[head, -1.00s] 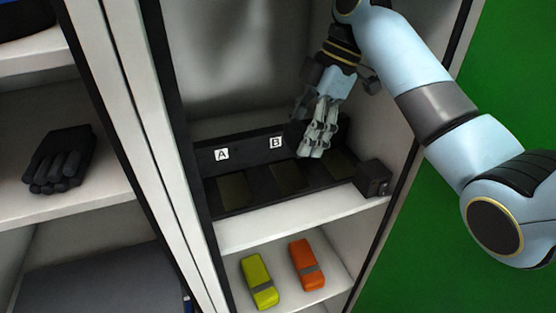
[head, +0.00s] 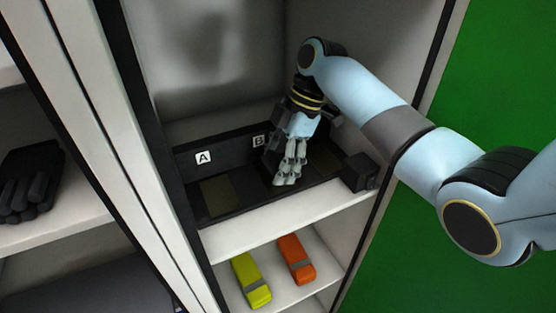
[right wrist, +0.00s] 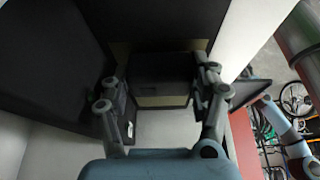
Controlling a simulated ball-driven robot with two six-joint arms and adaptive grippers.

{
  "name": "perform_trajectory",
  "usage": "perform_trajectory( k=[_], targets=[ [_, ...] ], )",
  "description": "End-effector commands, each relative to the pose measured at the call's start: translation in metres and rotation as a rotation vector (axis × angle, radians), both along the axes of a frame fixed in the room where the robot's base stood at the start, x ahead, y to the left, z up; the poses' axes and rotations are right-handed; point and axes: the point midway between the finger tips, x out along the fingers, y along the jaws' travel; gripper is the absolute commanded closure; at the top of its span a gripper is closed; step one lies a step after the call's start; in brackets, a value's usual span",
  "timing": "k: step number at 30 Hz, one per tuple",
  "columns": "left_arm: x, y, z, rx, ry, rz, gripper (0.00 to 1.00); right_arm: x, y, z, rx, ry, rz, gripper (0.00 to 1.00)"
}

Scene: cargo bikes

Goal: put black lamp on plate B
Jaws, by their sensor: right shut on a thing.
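My right gripper (head: 287,179) is shut on the black lamp, low over the black tray in the shelf bay. In the right wrist view the lamp (right wrist: 160,70) is a dark block between the two fingers (right wrist: 160,108). An olive plate (right wrist: 162,101) shows along its edges. In the head view the gripper is below label B (head: 260,141) and hides most of plate B and the lamp. I cannot tell whether the lamp touches the plate. My left gripper is not in view.
Plate A (head: 217,196) is bare, below label A (head: 203,158). A black cube (head: 360,172) stands at the tray's right end. A yellow-green case (head: 251,280) and an orange case (head: 296,260) lie on the shelf below. Black gloves (head: 28,186) lie on the left shelf.

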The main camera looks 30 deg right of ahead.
Motion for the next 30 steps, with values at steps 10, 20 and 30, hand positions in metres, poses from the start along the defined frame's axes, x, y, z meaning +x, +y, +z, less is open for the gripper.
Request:
perform_trajectory(
  k=[10,20,30],
  targets=[
    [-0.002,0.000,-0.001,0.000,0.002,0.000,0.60,0.000,0.000,-0.002,0.000,0.000,0.000,0.28],
    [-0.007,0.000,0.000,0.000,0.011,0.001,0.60,0.000,0.000,0.002,0.000,-0.001,0.000,0.28],
    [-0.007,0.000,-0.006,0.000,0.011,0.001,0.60,0.000,-0.023,0.052,-0.001,-0.003,-0.001,0.28]
  ],
)
